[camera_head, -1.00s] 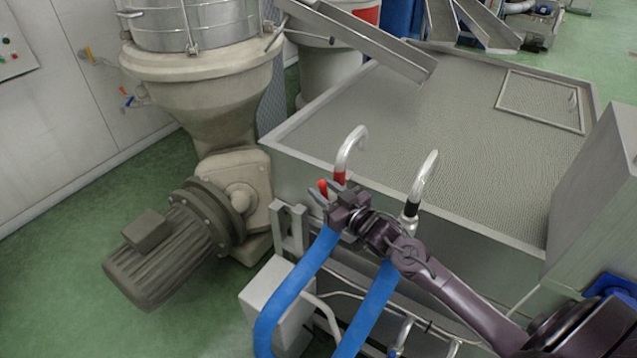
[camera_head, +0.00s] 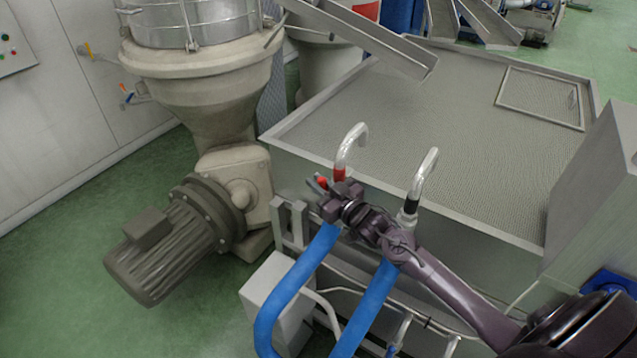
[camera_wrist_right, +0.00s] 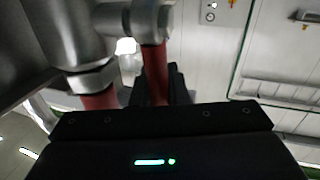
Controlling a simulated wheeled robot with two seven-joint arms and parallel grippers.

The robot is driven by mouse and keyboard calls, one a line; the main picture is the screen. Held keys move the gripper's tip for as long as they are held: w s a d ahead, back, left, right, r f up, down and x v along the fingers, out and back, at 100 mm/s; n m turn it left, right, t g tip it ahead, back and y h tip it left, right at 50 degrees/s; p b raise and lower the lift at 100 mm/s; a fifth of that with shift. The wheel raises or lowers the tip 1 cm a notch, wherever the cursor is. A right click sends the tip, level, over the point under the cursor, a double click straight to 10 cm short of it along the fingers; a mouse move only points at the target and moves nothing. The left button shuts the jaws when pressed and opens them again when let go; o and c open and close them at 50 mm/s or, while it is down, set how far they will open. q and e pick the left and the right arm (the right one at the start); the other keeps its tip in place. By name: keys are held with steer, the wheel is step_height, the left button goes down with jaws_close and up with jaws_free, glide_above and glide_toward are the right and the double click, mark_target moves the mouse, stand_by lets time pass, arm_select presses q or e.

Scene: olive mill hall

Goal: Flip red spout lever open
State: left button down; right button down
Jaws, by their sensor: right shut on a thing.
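The red spout lever (camera_head: 322,182) sits at the left of the spout with a red band (camera_head: 340,174), above the near side of the steel tank. My right gripper (camera_head: 326,192) is shut on the lever and hides most of it in the head view. In the right wrist view the red lever (camera_wrist_right: 154,72) runs down from a silver joint to my dark fingers (camera_wrist_right: 160,88). The spout's red band (camera_wrist_right: 99,100) shows to its left. My left gripper is not in view.
A second curved spout with a black band (camera_head: 414,190) stands just right of my right gripper. Blue hoses (camera_head: 290,290) hang below the spouts. A grey box (camera_head: 280,300) and a motor (camera_head: 165,245) lie lower left. A steel cabinet (camera_head: 600,180) stands at right.

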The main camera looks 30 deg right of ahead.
steer(key=shift+r, duration=0.1)
steer(key=b, duration=0.1)
steer(key=t+b, duration=0.1)
steer(key=b, duration=0.1)
steer(key=shift+s+d+m+t, duration=0.25)
steer(key=shift+s+m+t, duration=0.05)
steer(key=shift+s, duration=0.1)
steer(key=shift+s+d+r+t+b, duration=0.15)
steer(key=shift+r+t+b, duration=0.1)
steer(key=shift+t+b, duration=0.25)
steer(key=shift+r, duration=0.15)
steer(key=c, duration=1.4)
jaws_free()
steer(key=shift+c, duration=0.2)
steer(key=shift+s, duration=0.1)
